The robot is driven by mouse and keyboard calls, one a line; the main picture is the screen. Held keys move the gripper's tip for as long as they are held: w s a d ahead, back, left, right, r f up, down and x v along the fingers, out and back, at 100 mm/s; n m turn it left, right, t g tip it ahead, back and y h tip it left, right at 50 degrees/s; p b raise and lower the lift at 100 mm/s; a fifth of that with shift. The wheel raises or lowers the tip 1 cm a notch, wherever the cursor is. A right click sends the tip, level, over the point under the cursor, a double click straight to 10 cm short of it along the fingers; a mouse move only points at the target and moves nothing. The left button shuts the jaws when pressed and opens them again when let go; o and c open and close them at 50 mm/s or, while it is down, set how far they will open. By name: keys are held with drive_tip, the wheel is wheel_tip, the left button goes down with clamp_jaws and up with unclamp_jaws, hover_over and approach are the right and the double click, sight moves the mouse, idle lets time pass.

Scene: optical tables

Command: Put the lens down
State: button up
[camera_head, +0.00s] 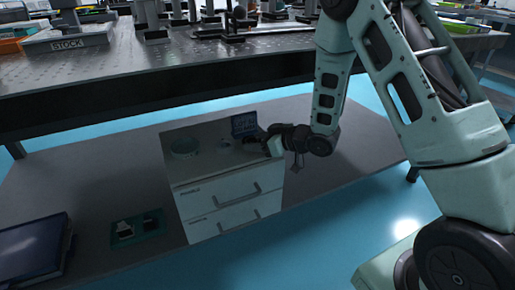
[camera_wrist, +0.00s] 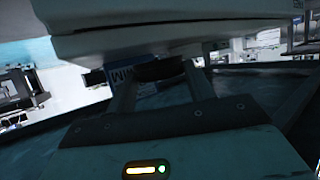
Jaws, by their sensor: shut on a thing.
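My gripper (camera_head: 270,142) is over the right part of the top of a small white drawer cabinet (camera_head: 232,200) in the head view. In the wrist view its two fingers stand on either side of a dark round piece (camera_wrist: 158,70), which looks like the lens, and they are shut on it. The lens is mostly hidden by the gripper in the head view. I cannot tell whether it touches the cabinet top.
A round dish (camera_head: 184,146) sits at the cabinet top's left, and a dark blue box (camera_head: 244,124) at its back. A green tray (camera_head: 137,229) and dark case (camera_head: 33,248) lie left of the cabinet. A perforated table (camera_head: 150,62) overhangs behind.

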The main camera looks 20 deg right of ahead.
drive_tip(key=shift+f, duration=0.45)
drive_tip(key=shift+f, duration=0.15)
drive_tip(key=o, duration=1)
